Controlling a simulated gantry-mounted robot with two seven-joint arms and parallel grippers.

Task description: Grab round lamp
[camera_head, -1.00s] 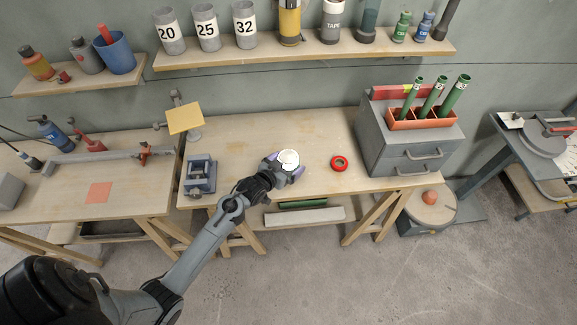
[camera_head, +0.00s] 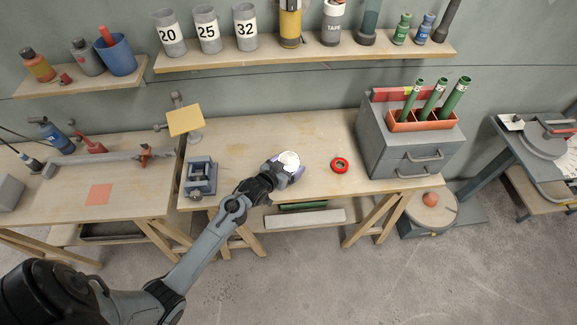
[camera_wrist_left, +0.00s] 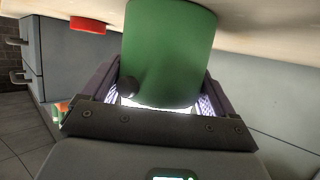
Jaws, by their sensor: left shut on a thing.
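The round lamp (camera_head: 289,158) shows as a white round top above the middle workbench in the head view. In the left wrist view it is a green cylinder (camera_wrist_left: 170,45) with a small dark knob and a bright glow at the end nearest my palm. My left gripper (camera_head: 287,167) is shut on it, with one finger on each side. The wrist view is tilted over, with the bench top along its upper edge. I cannot tell whether the lamp touches the bench. My right gripper is in neither view.
A red tape ring (camera_head: 340,165) lies right of the lamp. A grey drawer cabinet (camera_head: 385,145) with green tubes in an orange tray stands further right. A grey vise (camera_head: 201,177) and a yellow square plate (camera_head: 185,120) are to the left. The bench behind the lamp is clear.

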